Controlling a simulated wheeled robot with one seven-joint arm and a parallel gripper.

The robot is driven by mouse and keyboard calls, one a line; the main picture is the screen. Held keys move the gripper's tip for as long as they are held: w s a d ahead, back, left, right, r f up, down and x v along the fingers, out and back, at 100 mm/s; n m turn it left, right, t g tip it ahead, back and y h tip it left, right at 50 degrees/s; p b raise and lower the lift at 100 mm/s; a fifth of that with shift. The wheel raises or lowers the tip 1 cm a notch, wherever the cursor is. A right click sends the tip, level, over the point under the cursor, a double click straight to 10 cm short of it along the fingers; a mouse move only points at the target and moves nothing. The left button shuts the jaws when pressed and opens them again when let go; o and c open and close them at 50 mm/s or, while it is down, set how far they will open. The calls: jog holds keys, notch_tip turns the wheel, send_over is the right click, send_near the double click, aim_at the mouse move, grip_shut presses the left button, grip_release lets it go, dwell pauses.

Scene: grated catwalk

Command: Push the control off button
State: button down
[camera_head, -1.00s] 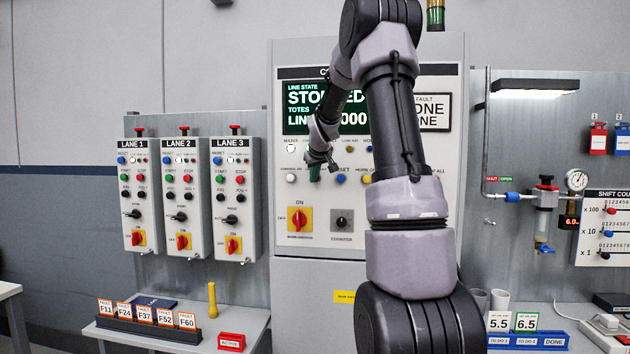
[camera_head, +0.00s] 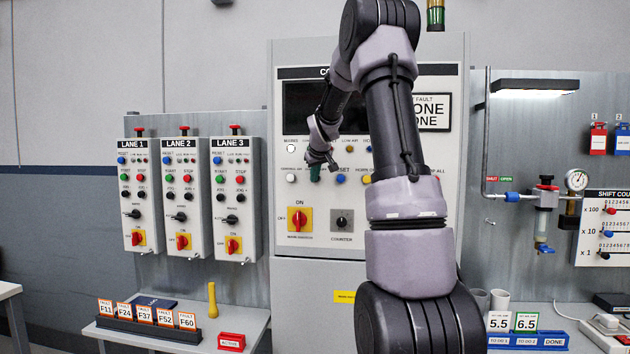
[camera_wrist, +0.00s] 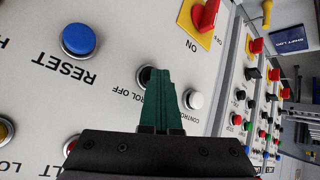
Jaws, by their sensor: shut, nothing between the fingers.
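The black control off button (camera_wrist: 147,77) shows in the wrist view on the light grey panel, next to its label "CONTROL OFF". My gripper (camera_wrist: 161,72) is shut and empty, and its green fingertips lie over the right part of that button. I cannot tell whether they touch it. In the head view my gripper (camera_head: 316,173) is at the console's button row and hides the control off button. The white control button (camera_wrist: 194,99) is just right of my fingers in the wrist view. The console display (camera_head: 300,108) is dark.
A blue reset button (camera_wrist: 79,39) and a red rotary switch on a yellow plate (camera_wrist: 205,14) are near my fingers. The switch also shows in the head view (camera_head: 299,219), beside a counter knob (camera_head: 342,221). Lane boxes (camera_head: 235,199) stand left.

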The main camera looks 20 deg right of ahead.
jog(key=shift+s, duration=0.1)
jog(key=shift+s+a, duration=0.65)
jog(key=shift+s, duration=0.25)
jog(key=s+a, duration=0.2)
jog(key=s, duration=0.2)
jog(key=shift+s+a, duration=0.1)
jog(key=shift+a, duration=0.3)
dwell(0.5)
